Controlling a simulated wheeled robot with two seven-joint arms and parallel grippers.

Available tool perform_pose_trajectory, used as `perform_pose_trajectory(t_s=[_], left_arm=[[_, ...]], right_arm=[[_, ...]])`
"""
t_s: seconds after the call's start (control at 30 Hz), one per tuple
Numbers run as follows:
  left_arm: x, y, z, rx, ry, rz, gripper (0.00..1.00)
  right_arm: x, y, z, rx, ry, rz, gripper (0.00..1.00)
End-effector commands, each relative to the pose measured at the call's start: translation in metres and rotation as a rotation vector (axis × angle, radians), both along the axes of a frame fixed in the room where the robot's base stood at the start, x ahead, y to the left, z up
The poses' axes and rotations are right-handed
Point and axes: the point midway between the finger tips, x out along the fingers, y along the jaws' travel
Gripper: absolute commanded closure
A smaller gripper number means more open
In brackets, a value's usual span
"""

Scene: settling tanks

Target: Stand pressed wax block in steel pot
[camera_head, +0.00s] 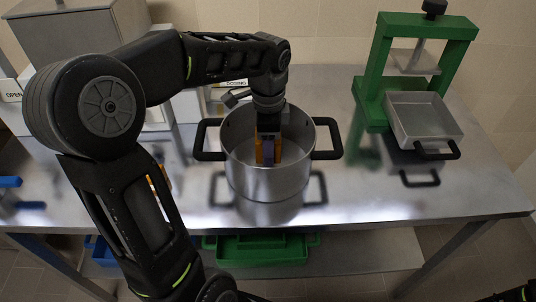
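The steel pot (240,165) stands upright on the steel table, with a black handle on each side. Between two orange finger-like parts there is a dark purplish piece (268,150), which looks like the wax block, held inside the pot. Its lower end is close to the pot's floor; I cannot tell whether it touches. My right gripper is not shown; only a bit of my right arm shows at the bottom right corner.
A green press (382,75) stands at the back right with a grey square tray (424,118) with black handles. Grey equipment (75,30) stands at the back left. A green crate (262,248) sits on the lower shelf.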

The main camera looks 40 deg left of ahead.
Motion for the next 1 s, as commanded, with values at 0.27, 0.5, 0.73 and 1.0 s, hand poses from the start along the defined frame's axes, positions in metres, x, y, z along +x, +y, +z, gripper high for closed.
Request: perform_pose_trajectory(t_s=[0.27,0.5,0.73,1.0], left_arm=[[-0.001,0.000,-0.030,0.000,0.004,-0.001,0.97],[0.000,0.000,-0.037,0.000,0.000,-0.001,0.97],[0.000,0.000,-0.042,0.000,0.000,-0.001,0.97],[0.000,0.000,-0.040,-0.001,0.001,0.000,0.24]], right_arm=[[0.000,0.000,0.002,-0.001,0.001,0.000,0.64],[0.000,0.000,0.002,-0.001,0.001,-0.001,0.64],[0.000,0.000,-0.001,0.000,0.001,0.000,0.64],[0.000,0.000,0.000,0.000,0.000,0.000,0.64]])
